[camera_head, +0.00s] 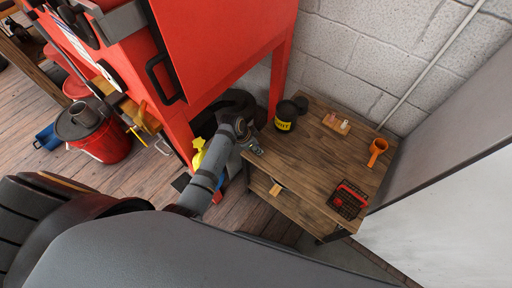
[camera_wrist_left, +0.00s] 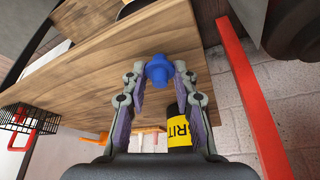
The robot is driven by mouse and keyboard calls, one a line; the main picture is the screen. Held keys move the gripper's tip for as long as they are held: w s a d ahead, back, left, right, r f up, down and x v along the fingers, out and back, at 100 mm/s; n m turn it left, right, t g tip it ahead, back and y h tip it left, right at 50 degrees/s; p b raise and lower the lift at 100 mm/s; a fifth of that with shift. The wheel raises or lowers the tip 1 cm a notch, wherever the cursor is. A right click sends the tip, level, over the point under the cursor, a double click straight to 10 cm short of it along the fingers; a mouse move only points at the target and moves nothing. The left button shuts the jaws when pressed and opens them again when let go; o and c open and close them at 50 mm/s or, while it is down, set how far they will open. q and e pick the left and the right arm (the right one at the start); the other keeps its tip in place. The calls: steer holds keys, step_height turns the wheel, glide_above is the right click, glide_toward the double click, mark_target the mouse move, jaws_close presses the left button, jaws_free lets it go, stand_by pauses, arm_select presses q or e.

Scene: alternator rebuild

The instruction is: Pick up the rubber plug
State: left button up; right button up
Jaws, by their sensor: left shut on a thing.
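The rubber plug (camera_wrist_left: 158,70) is a small blue piece in the left wrist view. It sits between the fingertips of my left gripper (camera_wrist_left: 159,76), which is shut on it. In the head view my left gripper (camera_head: 254,147) is by the left edge of the wooden table (camera_head: 310,165), beside the black jar. The plug cannot be made out in that view. My right gripper is not in view.
On the table are a black jar with yellow label (camera_head: 286,116), a small wooden rack (camera_head: 336,124), an orange funnel-like thing (camera_head: 377,150) and a black wire basket (camera_head: 345,205). The table's middle is clear. A red cabinet (camera_head: 225,45) stands left, with a red bucket (camera_head: 105,143) beyond.

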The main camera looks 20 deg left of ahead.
arm_select(q)
step_height(320, 180, up, 3)
steer(key=shift+r+p, duration=0.1)
steer(key=shift+p, duration=0.35)
steer(key=s+r+p, duration=0.8)
steer(key=s+r, duration=0.5)
steer(key=s, duration=0.1)
steer(key=shift+a+r+p, duration=0.15)
steer(key=shift+a+p, duration=0.2)
steer(key=shift+a, duration=0.05)
